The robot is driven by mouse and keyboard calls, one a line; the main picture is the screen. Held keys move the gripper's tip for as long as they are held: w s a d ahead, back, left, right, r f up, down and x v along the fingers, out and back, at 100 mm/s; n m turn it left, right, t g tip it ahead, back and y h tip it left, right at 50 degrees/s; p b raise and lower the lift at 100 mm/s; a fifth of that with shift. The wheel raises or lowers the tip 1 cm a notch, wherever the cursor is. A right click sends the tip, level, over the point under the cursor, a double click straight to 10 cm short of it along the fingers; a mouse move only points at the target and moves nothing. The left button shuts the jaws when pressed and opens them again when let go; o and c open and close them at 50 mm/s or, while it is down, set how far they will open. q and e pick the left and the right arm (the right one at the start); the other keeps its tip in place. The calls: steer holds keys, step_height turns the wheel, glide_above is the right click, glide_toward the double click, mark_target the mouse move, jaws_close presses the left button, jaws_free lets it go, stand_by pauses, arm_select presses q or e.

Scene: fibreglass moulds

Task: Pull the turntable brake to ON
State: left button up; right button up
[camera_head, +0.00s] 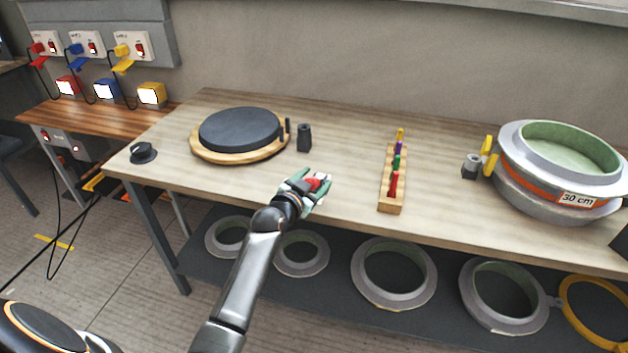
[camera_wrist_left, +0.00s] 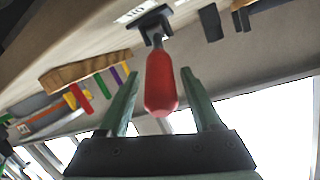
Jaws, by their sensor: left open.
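The turntable (camera_head: 240,130) is a dark disc on a round wooden base at the table's left half. A red brake handle (camera_head: 314,184) shows between the fingers of my left gripper (camera_head: 308,183), near the table's front edge. In the left wrist view, the red handle (camera_wrist_left: 161,85) hangs from a dark bracket (camera_wrist_left: 150,22) with a white label, which I cannot read. My left gripper (camera_wrist_left: 160,74) is open there, with one green finger on each side of the handle and visible gaps. The gripper hides part of the handle's mount in the head view. My right gripper is not in view.
A small dark block (camera_head: 304,137) stands right of the turntable. A wooden rack (camera_head: 391,206) holds several coloured tools. A large mould (camera_head: 560,170) marked 30 cm sits at the right. Ring moulds (camera_head: 393,275) lie on the lower shelf. A black knob (camera_head: 143,152) sits at the left corner.

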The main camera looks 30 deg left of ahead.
arm_select(q)
steer(key=p+v, duration=0.1)
steer(key=v, duration=1.1)
steer(key=shift+s, duration=0.25)
steer(key=shift+r, duration=0.15)
